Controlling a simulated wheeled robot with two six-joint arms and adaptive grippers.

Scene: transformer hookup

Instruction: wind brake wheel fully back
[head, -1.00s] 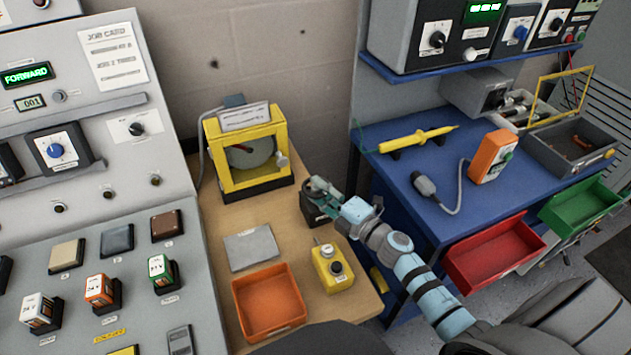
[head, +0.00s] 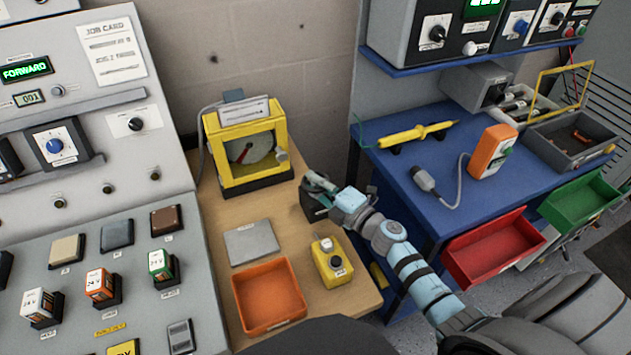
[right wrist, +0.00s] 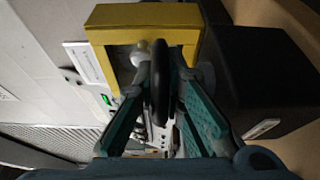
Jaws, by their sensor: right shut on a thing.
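In the right wrist view a black wheel rim (right wrist: 160,78) stands edge-on between the two green fingers of my right gripper (right wrist: 165,95). The fingers are shut on it. In the head view my right gripper (head: 322,186) is at a small black box (head: 312,205) at the table's right rear, and its hand hides most of the wheel. The black box also fills the right of the right wrist view (right wrist: 265,80). My left gripper is not in the head view.
A yellow-framed gauge (head: 212,160) with a red pointer stands left of the box. A yellow button unit (head: 332,265), a grey plate (head: 251,245) and an orange tray (head: 239,308) lie nearer on the wooden table. A blue bench (head: 400,185) stands to the right.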

